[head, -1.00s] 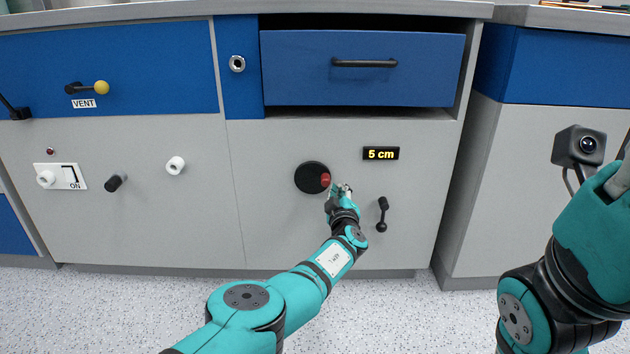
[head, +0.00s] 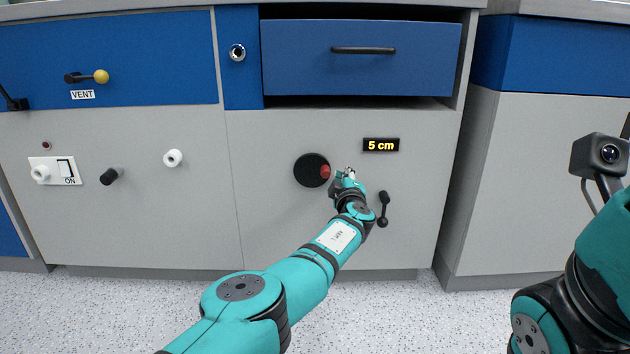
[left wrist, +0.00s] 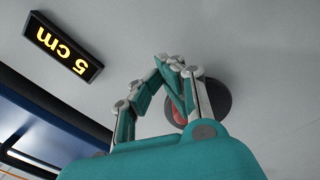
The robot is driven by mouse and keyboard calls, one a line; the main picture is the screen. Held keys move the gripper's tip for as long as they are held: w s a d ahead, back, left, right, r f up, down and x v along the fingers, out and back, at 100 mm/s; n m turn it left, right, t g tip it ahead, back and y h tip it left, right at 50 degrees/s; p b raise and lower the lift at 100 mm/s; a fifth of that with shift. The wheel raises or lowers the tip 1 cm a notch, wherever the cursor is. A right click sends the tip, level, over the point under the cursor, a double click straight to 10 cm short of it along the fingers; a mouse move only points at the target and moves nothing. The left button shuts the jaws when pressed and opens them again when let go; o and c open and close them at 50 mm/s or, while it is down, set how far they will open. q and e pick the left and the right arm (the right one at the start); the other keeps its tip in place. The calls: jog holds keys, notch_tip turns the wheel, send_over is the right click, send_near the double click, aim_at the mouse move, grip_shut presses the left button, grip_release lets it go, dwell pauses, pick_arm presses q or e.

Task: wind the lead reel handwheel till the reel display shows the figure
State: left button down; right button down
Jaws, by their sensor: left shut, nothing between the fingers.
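The handwheel (head: 306,171) is a black disc on the grey front panel, with a red knob (head: 325,171) at its right edge. The reel display (head: 381,145) to its upper right reads 5 cm. My left gripper (head: 344,174) is shut and empty, just right of the red knob. In the left wrist view, the left fingers (left wrist: 174,64) partly cover the disc (left wrist: 218,98) and the red knob (left wrist: 179,118). I cannot tell whether they touch the knob. The display also shows there (left wrist: 63,45). My right arm is at the right edge, with its gripper out of frame.
A small black crank (head: 384,210) is close to my left wrist's right side. A slightly open blue drawer (head: 360,75) is above. Further left are a white knob (head: 173,158), a black knob (head: 111,176), an ON switch (head: 67,168) and a yellow-tipped VENT lever (head: 101,76).

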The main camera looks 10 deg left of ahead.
pick_arm(q)
jog(key=shift+r+n+b, duration=0.25)
jog(key=shift+n+b, duration=0.35)
jog(key=shift+b, duration=0.65)
jog(key=shift+r, duration=0.2)
jog(key=c, duration=2.1)
grip_release()
